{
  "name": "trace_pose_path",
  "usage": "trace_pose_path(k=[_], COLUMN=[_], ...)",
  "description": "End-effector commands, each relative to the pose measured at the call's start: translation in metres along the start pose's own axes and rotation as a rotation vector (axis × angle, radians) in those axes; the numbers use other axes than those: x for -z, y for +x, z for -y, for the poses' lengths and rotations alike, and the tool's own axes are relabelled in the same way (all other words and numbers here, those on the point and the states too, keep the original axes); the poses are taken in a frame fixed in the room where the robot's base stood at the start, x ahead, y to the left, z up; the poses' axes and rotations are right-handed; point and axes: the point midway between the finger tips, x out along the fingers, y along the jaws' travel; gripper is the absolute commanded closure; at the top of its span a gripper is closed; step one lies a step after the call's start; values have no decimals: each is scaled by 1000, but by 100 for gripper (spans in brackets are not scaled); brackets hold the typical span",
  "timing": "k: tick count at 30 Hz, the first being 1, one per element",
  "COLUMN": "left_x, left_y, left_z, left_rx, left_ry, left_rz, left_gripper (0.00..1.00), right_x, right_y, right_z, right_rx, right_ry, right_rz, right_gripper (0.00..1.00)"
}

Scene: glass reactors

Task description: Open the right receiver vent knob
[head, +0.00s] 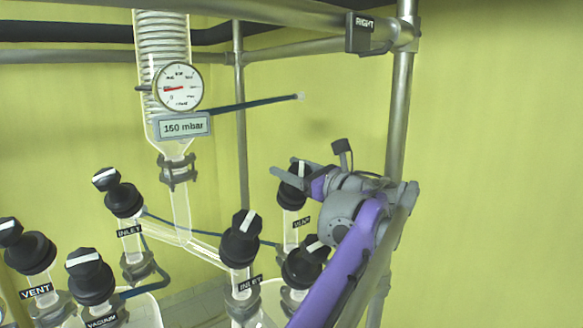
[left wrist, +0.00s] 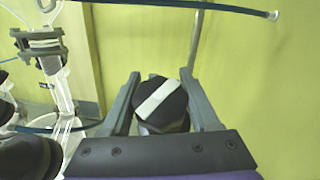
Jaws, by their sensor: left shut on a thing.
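A black vent knob (head: 291,194) on a glass neck stands at the right of the head view, with a small, tilted label (head: 301,222) below it that is hard to read. My left gripper (head: 288,171) is around this knob, its fingers on either side, shut on it. In the left wrist view the same knob (left wrist: 160,106) sits between the fingers (left wrist: 158,100), and its white pointer bar runs diagonally, upper right to lower left. In the head view the gripper partly hides the knob's top. My right gripper is not in view.
A black knob (head: 305,262) stands just below my arm. An inlet knob (head: 240,240) stands to the left, with more inlet, vent and vacuum knobs beyond. A metal frame post (head: 400,100) marked RIGHT is close behind my arm.

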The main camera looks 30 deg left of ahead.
Motion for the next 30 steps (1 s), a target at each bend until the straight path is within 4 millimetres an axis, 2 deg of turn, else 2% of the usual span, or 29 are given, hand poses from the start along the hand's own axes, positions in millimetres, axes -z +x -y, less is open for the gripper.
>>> trace_pose_path(k=[16, 17, 18, 21, 30], left_x=[-2, -2, -2, -2, -1], left_y=[0, 0, 0, 0, -1], left_z=[-1, -1, -1, -1, -1], left_rx=[-22, -22, -22, -22, -22], left_ry=[-11, -11, -11, -11, -11], left_rz=[4, 4, 4, 3, 2], left_gripper=[94, 35, 28, 10, 8], right_x=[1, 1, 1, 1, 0], right_y=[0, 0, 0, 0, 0], right_z=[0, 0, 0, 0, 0], right_rx=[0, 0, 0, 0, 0], right_ry=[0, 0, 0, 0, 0], right_rz=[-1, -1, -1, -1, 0], right_gripper=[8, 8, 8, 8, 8])
